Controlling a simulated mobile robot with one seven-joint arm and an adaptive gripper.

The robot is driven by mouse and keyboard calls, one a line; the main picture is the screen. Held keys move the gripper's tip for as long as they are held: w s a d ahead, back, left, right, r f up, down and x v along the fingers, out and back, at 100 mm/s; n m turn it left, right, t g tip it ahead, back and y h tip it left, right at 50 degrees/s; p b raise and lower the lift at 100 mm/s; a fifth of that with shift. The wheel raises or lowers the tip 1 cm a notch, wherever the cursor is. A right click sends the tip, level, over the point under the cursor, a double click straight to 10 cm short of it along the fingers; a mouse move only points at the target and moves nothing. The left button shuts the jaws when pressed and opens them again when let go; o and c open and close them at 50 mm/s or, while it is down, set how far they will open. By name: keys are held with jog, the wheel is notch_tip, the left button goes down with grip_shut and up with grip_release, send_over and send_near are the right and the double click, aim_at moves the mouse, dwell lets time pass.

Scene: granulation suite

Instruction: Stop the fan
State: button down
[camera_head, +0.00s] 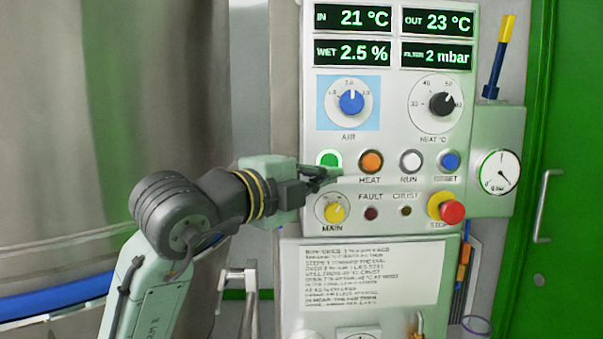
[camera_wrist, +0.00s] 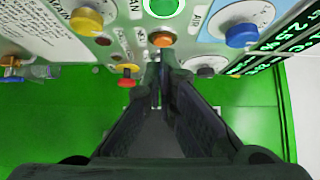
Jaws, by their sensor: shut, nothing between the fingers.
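The control panel (camera_head: 390,120) faces me. Its green fan button (camera_head: 330,158) looks lit, and its label is hidden behind my gripper in the head view. The fan button also shows at the top edge of the wrist view (camera_wrist: 164,6), beside the letters FAN. My gripper (camera_head: 335,174) is shut and empty, its tips just below the green button. In the wrist view the fingertips (camera_wrist: 160,58) appear close to the orange heat button (camera_wrist: 162,39). I cannot tell whether they touch the panel.
The orange heat button (camera_head: 370,162), white run button (camera_head: 411,161) and blue reset button (camera_head: 450,162) are in the same row. Below are the yellow main knob (camera_head: 334,211) and red stop button (camera_head: 452,211). A blue air dial (camera_head: 351,102) is above. A steel vessel (camera_head: 120,90) stands left.

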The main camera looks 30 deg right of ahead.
aim_at(335, 164)
jog(key=w+d+p, duration=0.1)
jog(key=w+d, duration=0.3)
jog(key=shift+d, duration=0.15)
jog(key=shift+p, duration=0.3)
jog(key=shift+w+d, duration=0.4)
jog(key=shift+w, duration=0.35)
jog(key=shift+w+a+r, duration=0.1)
